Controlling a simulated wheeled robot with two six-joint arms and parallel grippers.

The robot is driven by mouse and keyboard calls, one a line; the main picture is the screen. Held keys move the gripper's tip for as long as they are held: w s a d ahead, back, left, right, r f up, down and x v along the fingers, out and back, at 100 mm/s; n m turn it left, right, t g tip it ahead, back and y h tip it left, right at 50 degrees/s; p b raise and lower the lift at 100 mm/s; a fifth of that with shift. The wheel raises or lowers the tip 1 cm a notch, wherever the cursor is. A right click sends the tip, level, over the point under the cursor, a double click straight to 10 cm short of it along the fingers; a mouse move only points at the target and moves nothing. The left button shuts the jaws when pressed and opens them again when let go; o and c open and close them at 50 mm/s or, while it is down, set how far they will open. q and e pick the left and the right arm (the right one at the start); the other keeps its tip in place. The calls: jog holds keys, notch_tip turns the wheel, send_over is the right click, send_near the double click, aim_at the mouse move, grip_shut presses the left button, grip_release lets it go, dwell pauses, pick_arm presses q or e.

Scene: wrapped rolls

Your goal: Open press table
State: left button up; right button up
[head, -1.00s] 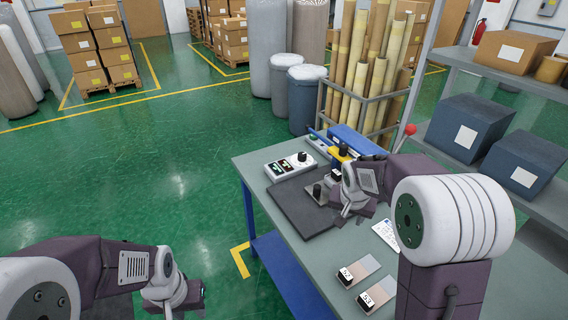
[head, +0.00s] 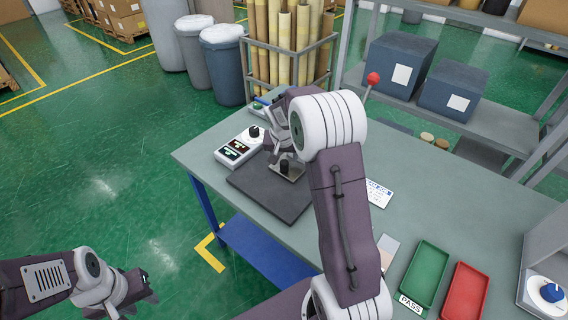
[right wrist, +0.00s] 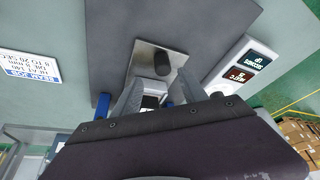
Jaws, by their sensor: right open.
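The press is mostly hidden behind my right arm in the head view; its lever with a red knob (head: 372,79) sticks out at the back. A bare metal plate (head: 294,175) with an upright black knob (head: 284,166) lies at the edge of the dark mat (head: 262,200). In the right wrist view the plate (right wrist: 143,57) and knob (right wrist: 162,64) are just beyond my fingers. My right gripper (right wrist: 157,95) is open, with a small dark-and-white block (right wrist: 151,101) showing between its fingers; contact is unclear. My left gripper (head: 138,288) hangs over the floor, away from the table; its jaws are unclear.
A control box (head: 239,148) with two displays stands left of the press. A label card (head: 378,194), green tray (head: 426,274) and red tray (head: 465,291) lie on the grey table (head: 440,190). A dial device (head: 547,290) stands at right. Shelf and roll rack stand behind.

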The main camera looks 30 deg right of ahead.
aim_at(284, 162)
jog(key=x, duration=0.7)
jog(key=shift+w+a, duration=0.1)
jog(key=shift+w, duration=0.15)
jog(key=shift+f, duration=0.2)
jog(key=shift+w, duration=0.1)
grip_shut()
dwell(0.7)
